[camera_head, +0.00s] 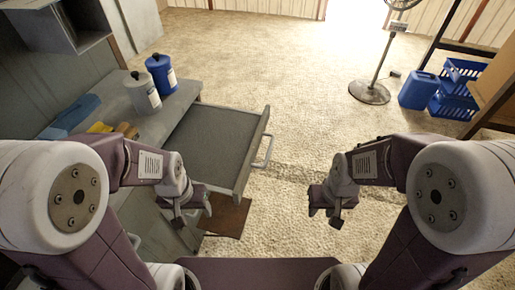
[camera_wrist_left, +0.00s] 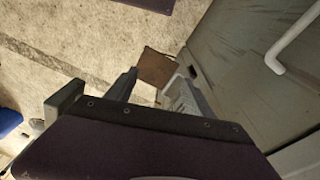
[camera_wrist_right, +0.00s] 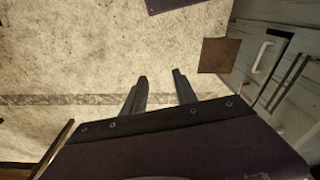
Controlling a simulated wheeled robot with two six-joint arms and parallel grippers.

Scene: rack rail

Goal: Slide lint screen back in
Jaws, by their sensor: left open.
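A wide grey pulled-out drawer-like panel (camera_head: 225,140), which appears to be the lint screen, sticks out of the grey cabinet on the left. A pale bar handle (camera_head: 263,150) is on its outer edge. My left gripper (camera_head: 192,212) is open and empty, close to the near side of the panel and apart from the handle. My right gripper (camera_head: 328,205) is open and empty over the floor, right of the panel. Its fingers (camera_wrist_right: 160,80) stand apart in the right wrist view.
Two lidded canisters, one blue (camera_head: 161,75) and one grey (camera_head: 142,92), stand on the worktop (camera_head: 185,97). A brown square (camera_head: 228,214) lies below the panel. A fan stand (camera_head: 370,92) and blue baskets (camera_head: 455,95) are at the back right. The middle floor is clear.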

